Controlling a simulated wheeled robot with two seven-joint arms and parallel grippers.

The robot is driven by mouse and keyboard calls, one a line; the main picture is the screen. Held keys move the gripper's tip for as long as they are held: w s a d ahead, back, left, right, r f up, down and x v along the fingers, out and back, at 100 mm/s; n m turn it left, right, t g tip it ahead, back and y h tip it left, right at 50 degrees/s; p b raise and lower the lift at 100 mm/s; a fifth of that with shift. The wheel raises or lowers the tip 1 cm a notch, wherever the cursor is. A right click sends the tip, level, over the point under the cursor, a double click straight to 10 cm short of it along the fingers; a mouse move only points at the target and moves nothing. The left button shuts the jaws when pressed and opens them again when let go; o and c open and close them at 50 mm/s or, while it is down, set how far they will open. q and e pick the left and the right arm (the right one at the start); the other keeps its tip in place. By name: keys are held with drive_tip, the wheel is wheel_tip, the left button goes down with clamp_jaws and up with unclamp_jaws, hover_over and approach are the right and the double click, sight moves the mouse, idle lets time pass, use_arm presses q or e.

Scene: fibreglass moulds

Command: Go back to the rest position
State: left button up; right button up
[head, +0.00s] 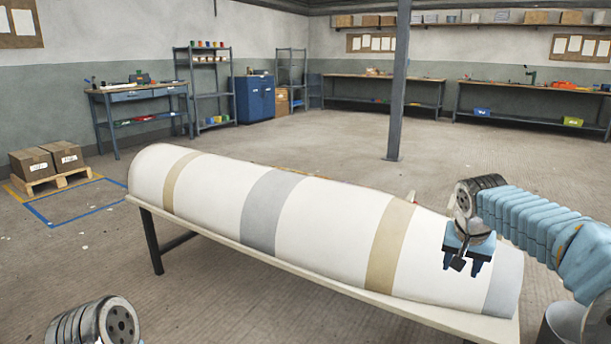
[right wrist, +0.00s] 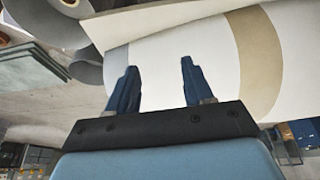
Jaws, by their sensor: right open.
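My right gripper (head: 467,262) is over the right end of the long white mould (head: 315,225) in the head view, between its right tan band and the grey end band. In the right wrist view its two blue fingers (right wrist: 158,88) stand apart with nothing between them. The white mould surface (right wrist: 165,60) and a tan band (right wrist: 258,60) show behind the fingers. I cannot tell whether the fingers touch the mould. Of my left arm only a rounded joint shows at the bottom left of the head view; its gripper is out of view.
The mould lies on a low table (head: 146,203). A grey post (head: 398,90) stands behind it. Boxes on a pallet (head: 50,180) are at the left. Workbenches (head: 385,80), shelves (head: 205,90) and a blue cabinet (head: 254,98) line the walls. The floor around the mould is mostly clear.

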drive_tip(key=s+a+f+n+g+y, duration=0.15)
drive_tip(key=a+f, duration=0.35)
drive_tip(key=f, duration=0.5)
drive_tip(key=s+a+f+n+y, duration=0.15)
drive_tip(key=a+f, duration=0.25)
drive_tip(key=f, duration=0.5)
drive_tip(key=s+a+f+n+y, duration=0.15)
drive_tip(key=a+f, duration=0.35)
drive_tip(key=f, duration=0.5)
drive_tip(key=s+a+f+y, duration=0.1)
drive_tip(key=s+a+f, duration=0.3)
drive_tip(key=s+f, duration=0.3)
drive_tip(key=s+a+f+g, duration=0.1)
drive_tip(key=s+a+f, duration=0.3)
drive_tip(key=s, duration=1.2)
wheel_tip(320, 180, down, 4)
drive_tip(key=shift+a+r+y, duration=0.2)
drive_tip(key=shift+y, duration=0.15)
drive_tip(key=shift+m+g, duration=0.25)
